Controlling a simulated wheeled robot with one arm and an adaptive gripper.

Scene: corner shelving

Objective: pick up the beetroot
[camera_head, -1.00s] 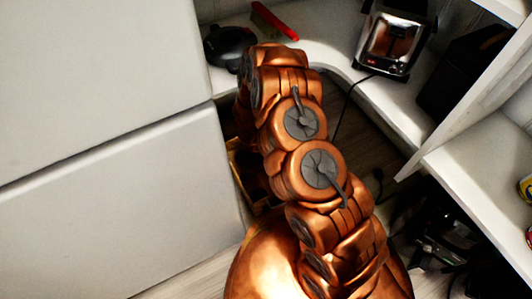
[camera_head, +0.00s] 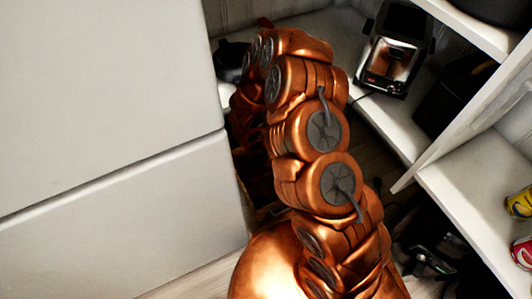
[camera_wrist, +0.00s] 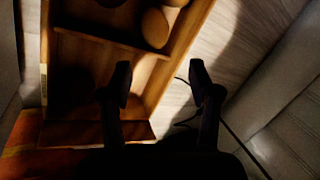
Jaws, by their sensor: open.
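I cannot make out the beetroot for certain in either view. In the wrist view, a wooden crate (camera_wrist: 184,45) with a divider lies below my gripper. Its near compartment is in deep shadow, and dark shapes there cannot be told apart. The far compartment holds a pale brown, rounded item (camera_wrist: 155,28), with another partly cut off by the top edge. My gripper (camera_wrist: 161,78) is open and empty, its left finger over the crate's right side and its right finger over the floor. The head view hides my gripper behind my arm.
A white cabinet front (camera_head: 110,120) fills the left of the head view. A toaster (camera_head: 392,55) stands on the corner shelf. White shelving (camera_head: 470,180) with cans (camera_head: 519,203) is at the right. A dark cable (camera_wrist: 235,135) crosses the floor beside the crate.

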